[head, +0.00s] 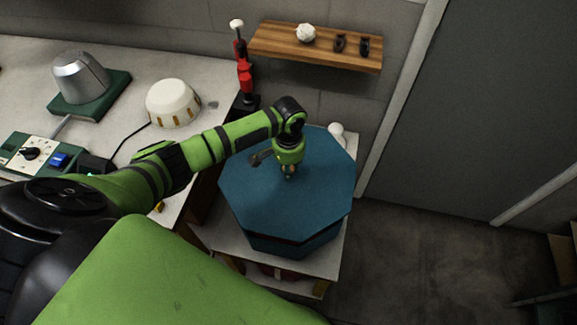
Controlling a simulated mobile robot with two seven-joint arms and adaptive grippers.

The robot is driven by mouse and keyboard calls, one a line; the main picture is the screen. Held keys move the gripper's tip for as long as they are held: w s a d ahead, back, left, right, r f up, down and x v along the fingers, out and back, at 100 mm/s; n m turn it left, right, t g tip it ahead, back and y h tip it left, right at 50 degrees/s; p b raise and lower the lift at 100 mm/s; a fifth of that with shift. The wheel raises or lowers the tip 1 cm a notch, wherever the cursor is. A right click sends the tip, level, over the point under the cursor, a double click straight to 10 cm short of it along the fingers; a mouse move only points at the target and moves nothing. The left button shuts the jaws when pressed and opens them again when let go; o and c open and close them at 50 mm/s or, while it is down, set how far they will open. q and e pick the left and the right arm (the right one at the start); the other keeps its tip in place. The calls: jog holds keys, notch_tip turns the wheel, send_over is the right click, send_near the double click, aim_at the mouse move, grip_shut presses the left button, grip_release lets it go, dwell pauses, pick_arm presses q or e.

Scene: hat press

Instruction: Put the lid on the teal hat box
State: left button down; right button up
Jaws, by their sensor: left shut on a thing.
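The teal octagonal lid (315,205) lies roughly level over the teal hat box (300,248). Only the near side of the box shows below the lid's edge, with a dark reddish band between them at the front. I cannot tell whether the lid rests fully on the box or is slightly above it. My left gripper (289,174) points down at the middle of the lid and is shut on its small knob, which is mostly hidden by the fingers. My right gripper is not in view.
The box stands on a small pale-topped stand (217,236). To the left, a bench (215,75) holds a metal hat block (80,77), a cream round hat form (172,103) and a control box (35,153). A red clamp (244,75) and wooden shelf (318,46) are behind.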

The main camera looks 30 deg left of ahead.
pick_arm(q)
notch_tip(320, 180, down, 5)
jog(key=b, duration=0.4)
jog(key=shift+b, duration=0.4)
jog(key=shift+f+b, duration=0.3)
jog(key=shift+f, duration=0.6)
jog(key=shift+f, duration=0.3)
jog(key=c, duration=0.8)
grip_release()
jog(key=shift+c, duration=0.2)
